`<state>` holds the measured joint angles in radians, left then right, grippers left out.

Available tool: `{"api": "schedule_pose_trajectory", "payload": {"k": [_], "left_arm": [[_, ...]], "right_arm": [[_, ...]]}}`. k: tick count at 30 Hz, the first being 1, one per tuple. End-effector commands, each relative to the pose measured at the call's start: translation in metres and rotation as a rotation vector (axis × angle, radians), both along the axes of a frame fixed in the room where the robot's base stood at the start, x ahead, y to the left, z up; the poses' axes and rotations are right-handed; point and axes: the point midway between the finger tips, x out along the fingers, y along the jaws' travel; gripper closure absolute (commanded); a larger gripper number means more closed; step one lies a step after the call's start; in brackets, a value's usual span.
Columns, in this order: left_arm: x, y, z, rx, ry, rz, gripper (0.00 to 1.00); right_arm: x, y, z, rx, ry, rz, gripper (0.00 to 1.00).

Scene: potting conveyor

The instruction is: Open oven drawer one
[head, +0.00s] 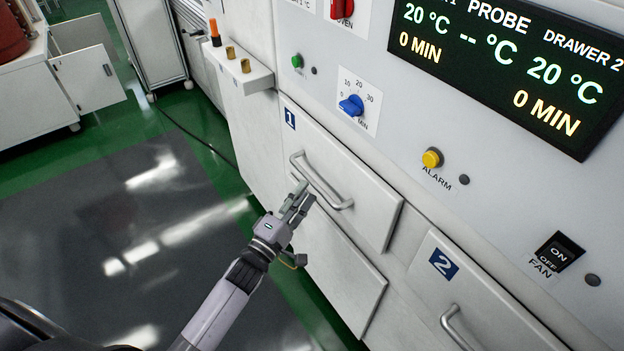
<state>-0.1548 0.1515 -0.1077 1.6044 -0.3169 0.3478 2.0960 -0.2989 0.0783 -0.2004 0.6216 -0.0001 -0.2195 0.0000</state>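Oven drawer one is a white front (362,196) marked with a blue "1" label (290,118), and it looks closed, about flush with the oven face. Its silver bar handle (320,184) runs slantwise across the front. My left gripper (306,191) is at the handle's near side, with its fingertips close to the bar. The fingers look near each other, but I cannot tell whether they touch or hold the bar. My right gripper is not in view.
Drawer two (425,280) with its own handle (456,328) is at the lower right. Above are a blue timer knob (351,105), a yellow alarm button (432,158), a fan switch (558,252) and a display (510,65).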

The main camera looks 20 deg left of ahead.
Motion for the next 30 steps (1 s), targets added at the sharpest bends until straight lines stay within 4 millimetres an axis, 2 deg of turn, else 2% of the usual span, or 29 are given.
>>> {"api": "schedule_pose_trajectory", "payload": {"k": [3, 9, 20, 30], "left_arm": [[0.022, -0.006, 0.005, -0.001, -0.002, 0.0, 0.69], [0.042, -0.012, 0.007, -0.002, 0.001, 0.001, 0.69], [0.047, -0.013, 0.008, 0.0, 0.001, 0.0, 0.69], [0.046, -0.013, 0.008, 0.0, 0.001, 0.0, 0.91]], "right_arm": [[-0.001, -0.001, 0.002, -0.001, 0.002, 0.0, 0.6], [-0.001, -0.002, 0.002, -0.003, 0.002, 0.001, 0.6], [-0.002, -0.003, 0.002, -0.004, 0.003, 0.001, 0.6], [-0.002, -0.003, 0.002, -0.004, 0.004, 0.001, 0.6]]}}
